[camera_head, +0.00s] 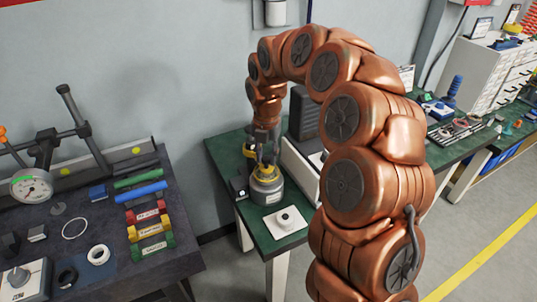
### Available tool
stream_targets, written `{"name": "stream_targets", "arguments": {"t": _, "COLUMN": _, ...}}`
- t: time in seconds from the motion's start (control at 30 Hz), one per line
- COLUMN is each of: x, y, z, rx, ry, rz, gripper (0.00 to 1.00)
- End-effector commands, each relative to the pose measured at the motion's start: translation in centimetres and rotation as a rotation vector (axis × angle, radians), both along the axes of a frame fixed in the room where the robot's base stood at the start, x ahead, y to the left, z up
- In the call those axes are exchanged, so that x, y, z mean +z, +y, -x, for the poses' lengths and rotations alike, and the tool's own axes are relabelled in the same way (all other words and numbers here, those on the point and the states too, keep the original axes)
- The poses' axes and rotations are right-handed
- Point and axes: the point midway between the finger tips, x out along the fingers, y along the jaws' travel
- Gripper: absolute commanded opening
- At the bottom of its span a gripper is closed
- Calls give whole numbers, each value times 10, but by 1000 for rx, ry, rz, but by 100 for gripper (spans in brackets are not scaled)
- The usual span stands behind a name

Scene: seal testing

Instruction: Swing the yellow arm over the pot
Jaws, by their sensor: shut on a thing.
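The pot (267,190) is a grey cylinder with a yellow band near its top. It stands on the green bench by the bench's left end. A small part of the yellow arm (248,149) shows just left of my gripper, above the pot. My gripper (265,158) points down over the pot and is shut on the yellow arm. Its fingers hide much of the arm and the top of the pot, so I cannot tell exactly how the arm sits over it.
A white square plate with a round part (286,219) lies in front of the pot. A dark grey box (304,113) stands behind on the right. A dark table (115,245) with a gauge (31,187) and colored bars is at left. A gap separates the tables.

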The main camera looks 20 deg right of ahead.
Motion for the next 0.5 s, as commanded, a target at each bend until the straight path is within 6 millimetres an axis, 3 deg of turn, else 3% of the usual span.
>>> {"name": "stream_targets", "arguments": {"t": 0.13, "x": 4, "y": -2, "z": -3, "rx": -2, "ry": -13, "rz": 2, "gripper": 0}}
{"name": "stream_targets", "arguments": {"t": 0.17, "x": 4, "y": -2, "z": -3, "rx": -3, "ry": -13, "rz": 2, "gripper": 31}}
{"name": "stream_targets", "arguments": {"t": 0.4, "x": 2, "y": -2, "z": -2, "rx": -4, "ry": -7, "rz": 2, "gripper": 55}}
{"name": "stream_targets", "arguments": {"t": 0.5, "x": 2, "y": -2, "z": -1, "rx": -4, "ry": -7, "rz": 1, "gripper": 55}}
